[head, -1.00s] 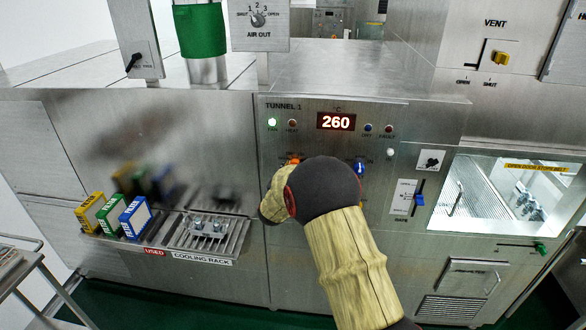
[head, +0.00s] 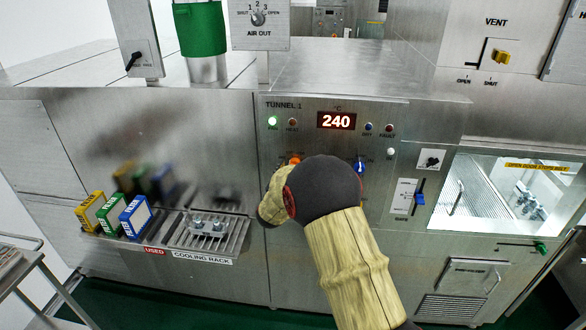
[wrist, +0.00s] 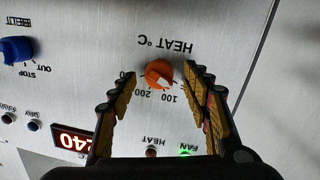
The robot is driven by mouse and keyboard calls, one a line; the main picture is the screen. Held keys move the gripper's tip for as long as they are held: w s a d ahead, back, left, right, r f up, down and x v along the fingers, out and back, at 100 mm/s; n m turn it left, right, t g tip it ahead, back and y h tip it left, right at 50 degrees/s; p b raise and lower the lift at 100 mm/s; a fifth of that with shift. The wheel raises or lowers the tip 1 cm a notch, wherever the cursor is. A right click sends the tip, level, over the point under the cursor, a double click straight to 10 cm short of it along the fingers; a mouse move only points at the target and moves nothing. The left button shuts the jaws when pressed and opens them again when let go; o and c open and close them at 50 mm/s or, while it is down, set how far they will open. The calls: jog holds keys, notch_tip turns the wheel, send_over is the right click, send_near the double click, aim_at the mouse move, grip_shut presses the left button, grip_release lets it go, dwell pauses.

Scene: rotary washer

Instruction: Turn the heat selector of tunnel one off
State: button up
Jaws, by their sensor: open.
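The tunnel one panel carries an orange heat selector (wrist: 160,73) labelled HEAT °C, with 100 and 200 printed around it. In the wrist view, which shows the panel upside down, my open gripper (wrist: 166,80) has one finger on each side of the selector; whether either finger touches it I cannot tell. In the head view only the upper edge of the selector (head: 294,160) shows above my arm, and the fingers are hidden. The red display (head: 336,121) reads 240. The green FAN lamp (head: 272,121) is lit; the HEAT lamp (head: 292,122) looks dull.
A blue belt knob (wrist: 16,49) sits beside the heat selector on the panel. A blue slider (head: 420,199) is to the right of my arm. The cooling rack (head: 240,237) and several coloured cases stand out to the left.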

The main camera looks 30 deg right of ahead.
jog(key=v, duration=1)
jog(key=shift+s, duration=0.25)
jog(key=shift+a, duration=0.15)
jog(key=s+a+f+n+g+y, duration=0.1)
jog(key=a+f+g+y, duration=0.1)
jog(key=a+f+y, duration=0.8)
jog(key=s+a+f+n+g+y+b, duration=0.1)
jog(key=s+a+f+n+g, duration=0.15)
jog(key=s+a, duration=0.55)
jog(key=s+d+r+g+b, duration=0.1)
jog(key=s+r+b, duration=0.2)
jog(key=s, duration=0.8)
jog(key=s+d+r+n+g+b, duration=0.1)
jog(key=s+r+b, duration=0.2)
jog(key=s, duration=0.8)
jog(key=s+r+n+g+b, duration=0.1)
jog(key=s+r+b, duration=0.2)
jog(key=s, duration=0.8)
jog(key=shift+d+b, duration=0.4)
jog(key=shift+b, duration=0.2)
